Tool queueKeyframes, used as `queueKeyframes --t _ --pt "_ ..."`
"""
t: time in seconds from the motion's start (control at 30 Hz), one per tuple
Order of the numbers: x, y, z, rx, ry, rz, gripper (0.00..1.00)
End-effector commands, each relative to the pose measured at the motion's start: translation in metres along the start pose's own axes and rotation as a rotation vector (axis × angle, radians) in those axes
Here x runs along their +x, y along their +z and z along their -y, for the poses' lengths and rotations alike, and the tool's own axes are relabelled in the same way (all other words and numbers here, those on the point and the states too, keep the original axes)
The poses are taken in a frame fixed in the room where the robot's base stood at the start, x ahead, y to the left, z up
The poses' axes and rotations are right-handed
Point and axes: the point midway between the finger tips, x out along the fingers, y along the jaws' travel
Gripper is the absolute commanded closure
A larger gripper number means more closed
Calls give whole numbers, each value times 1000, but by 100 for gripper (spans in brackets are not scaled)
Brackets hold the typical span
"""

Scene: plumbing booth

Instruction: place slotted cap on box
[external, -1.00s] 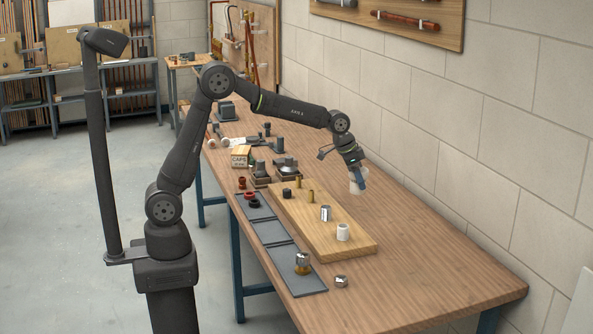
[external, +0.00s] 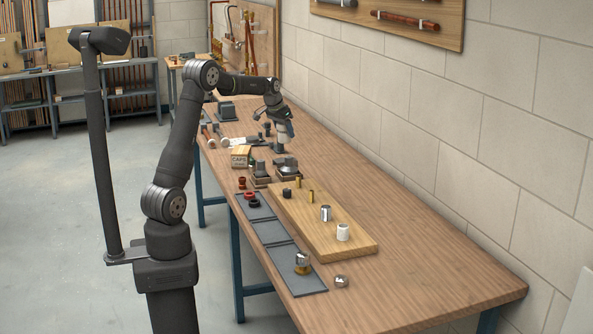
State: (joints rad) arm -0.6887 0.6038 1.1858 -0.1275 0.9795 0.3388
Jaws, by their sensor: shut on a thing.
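A small pale box (external: 240,157) with dark lettering that looks like "CAPS" stands on the bench, left of the middle. My gripper (external: 284,143) is over the bench to the right of that box and a little farther back, pointing down. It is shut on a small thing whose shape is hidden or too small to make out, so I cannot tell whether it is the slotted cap. Nothing on top of the box can be made out.
Dark block-like fixtures (external: 285,166) stand just in front of my gripper. A wooden board (external: 335,236) holds brass, metal, black and white fittings. Grey trays (external: 271,231) lie along the left edge. The bench's right side (external: 430,260) is clear.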

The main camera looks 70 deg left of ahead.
Motion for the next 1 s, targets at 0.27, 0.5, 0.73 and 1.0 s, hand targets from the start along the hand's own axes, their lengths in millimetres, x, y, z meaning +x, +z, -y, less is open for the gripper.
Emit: queueKeyframes --t 0.27,0.5,0.73,1.0 --pt "-19 28 115 -136 -57 -2 67" --pt "-23 41 152 -176 -73 -1 67" --pt "1 55 197 -181 -74 0 67" --pt "30 70 250 -178 -73 -1 67"
